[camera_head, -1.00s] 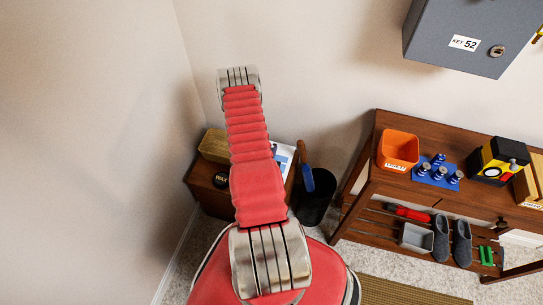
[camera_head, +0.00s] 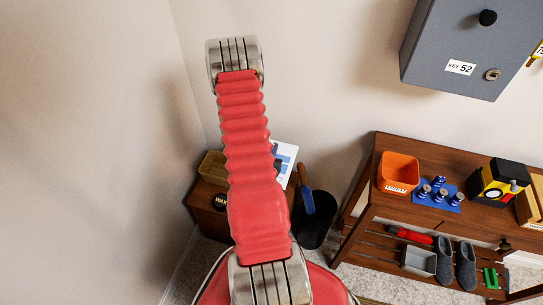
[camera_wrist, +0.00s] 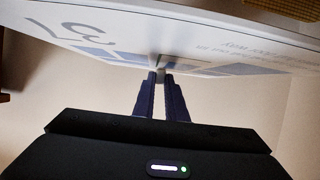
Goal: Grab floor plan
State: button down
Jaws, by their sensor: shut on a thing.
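The floor plan (camera_head: 287,158) is a thin white sheet or board with blue shapes, partly hidden behind my red arm in the head view. It appears just above the small brown cabinet at the back corner. In the wrist view the floor plan (camera_wrist: 215,32) fills the top, showing blue blocks, small print and a large "37". My gripper (camera_wrist: 161,76) is shut on its near edge. In the head view the gripper is hidden behind the arm.
A wooden bench (camera_head: 362,205) is at right under a grey key box (camera_head: 462,45). Walls close the left corner.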

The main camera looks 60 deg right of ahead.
jog(key=shift+r, duration=2.15)
